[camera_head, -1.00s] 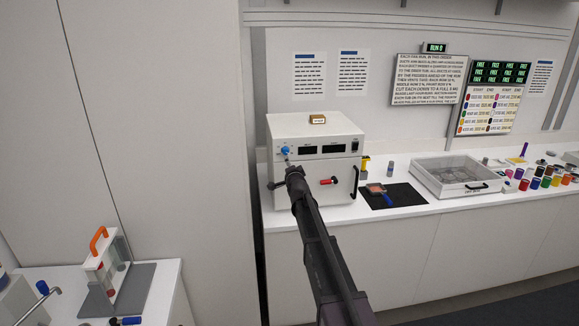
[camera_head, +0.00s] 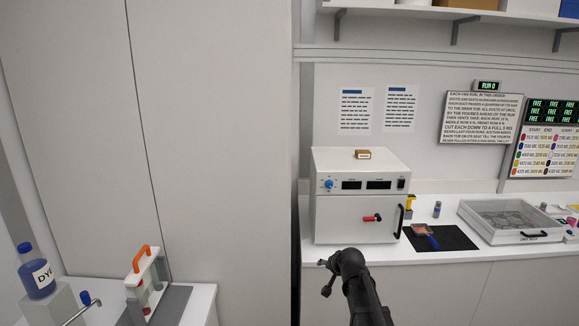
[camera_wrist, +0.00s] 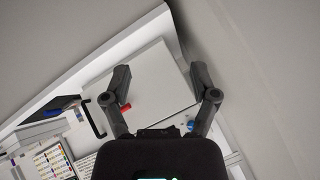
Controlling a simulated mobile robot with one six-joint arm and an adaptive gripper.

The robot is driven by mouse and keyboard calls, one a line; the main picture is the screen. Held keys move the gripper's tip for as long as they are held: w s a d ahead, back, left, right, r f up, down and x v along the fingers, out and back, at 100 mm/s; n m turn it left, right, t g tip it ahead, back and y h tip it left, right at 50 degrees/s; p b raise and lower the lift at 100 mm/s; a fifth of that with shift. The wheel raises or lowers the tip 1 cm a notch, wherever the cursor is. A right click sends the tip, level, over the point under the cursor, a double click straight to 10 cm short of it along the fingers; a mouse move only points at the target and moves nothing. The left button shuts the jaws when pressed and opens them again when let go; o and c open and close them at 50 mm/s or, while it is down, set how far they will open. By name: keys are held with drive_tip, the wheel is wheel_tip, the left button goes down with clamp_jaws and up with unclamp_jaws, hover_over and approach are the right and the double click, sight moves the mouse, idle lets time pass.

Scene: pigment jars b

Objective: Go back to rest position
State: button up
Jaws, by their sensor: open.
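My gripper (camera_head: 328,277) is in front of and below the white box-shaped machine (camera_head: 352,219) in the head view, apart from it and with nothing in it. In the wrist view my gripper (camera_wrist: 160,84) shows its two fingers spread apart. The machine (camera_wrist: 155,75) shows beyond and between the fingers. It has a blue knob (camera_head: 328,184), two dark displays, a red handle (camera_head: 371,218) and a black door handle (camera_head: 402,221). A small brown block (camera_head: 363,154) sits on its top.
On the counter right of the machine are a black mat (camera_head: 455,238) with a blue-handled tool (camera_head: 425,235), and a grey tray (camera_head: 475,222).

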drive_tip(key=s+d+f+n+g+h, duration=0.1)
drive_tip(key=s+f+g, duration=0.1)
drive_tip(key=s, duration=0.7)
drive_tip(key=s+d+f+n+g, duration=0.1)
drive_tip(key=s+g, duration=0.3)
drive_tip(key=s, duration=0.5)
drive_tip(key=s+d+f+n+g+h, duration=0.1)
drive_tip(key=s+d+f+n+g, duration=0.1)
drive_tip(key=s, duration=0.7)
drive_tip(key=shift+s+f+g+h+b, duration=0.25)
drive_tip(key=shift+f+g+b, duration=0.2)
drive_tip(key=shift+f, duration=0.35)
drive_tip(key=shift+w, duration=0.1)
